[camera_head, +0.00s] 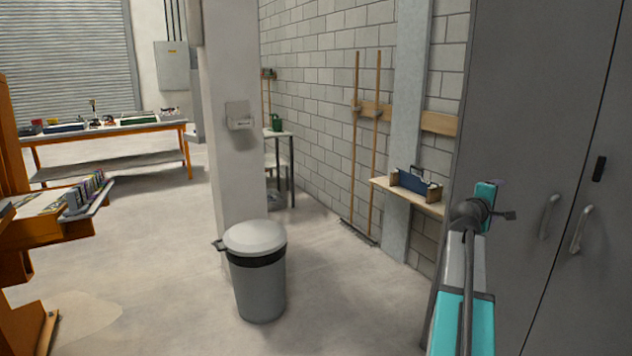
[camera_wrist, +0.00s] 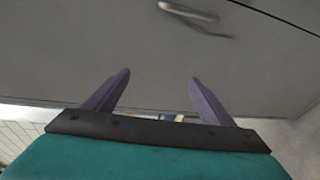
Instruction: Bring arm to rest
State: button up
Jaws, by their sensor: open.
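My arm (camera_head: 467,300), teal and grey, rises at the lower right of the head view, in front of the grey cabinet (camera_head: 530,120). Its gripper fingers cannot be made out in that view. In the wrist view my gripper (camera_wrist: 160,85) shows two purple fingers set wide apart, open, with nothing between them. The cabinet front fills most of the wrist view, and a metal handle (camera_wrist: 188,12) shows beyond the fingertips, apart from them. How far the fingers are from the cabinet I cannot tell.
A grey bin (camera_head: 258,285) with a pale lid stands on the floor, by a pillar (camera_head: 230,170). A wall shelf (camera_head: 420,203) holds a blue toolbox (camera_head: 415,186) left of the cabinet. An orange rack (camera_head: 20,240) is at the left edge. Floor between rack and bin is clear.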

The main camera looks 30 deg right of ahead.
jog(key=w+a+f+n+t+y, duration=0.1)
jog(key=w+a+f+y, duration=0.1)
jog(key=w+a+f, duration=0.5)
jog(key=w+a+f+n+y+p, duration=0.1)
jog(key=w+a+f, duration=0.35)
jog(key=f, duration=0.45)
jog(key=w+a+f+n+t+y, duration=0.1)
jog(key=w+a+f+y, duration=0.1)
jog(key=w+a+f, duration=0.5)
jog(key=s+a+f+n+g+y+p, duration=0.1)
jog(key=s+a+f+g+y, duration=0.2)
jog(key=a+f, duration=2.05)
jog(key=s+a+f+g+y+p, duration=0.1)
jog(key=s+a+f+g+y, duration=0.25)
jog(key=s+a+f, duration=1.4)
jog(key=s+a+f+m+g+y, duration=0.2)
jog(key=s+a, duration=0.4)
jog(key=s, duration=0.4)
jog(key=s+a+f+m+g+y, duration=0.2)
jog(key=s+a+m, duration=0.3)
jog(key=s, duration=0.5)
jog(key=shift+s+a+m+g+p, duration=0.3)
jog(key=shift+s+a+g, duration=0.1)
jog(key=shift+a+g, duration=0.3)
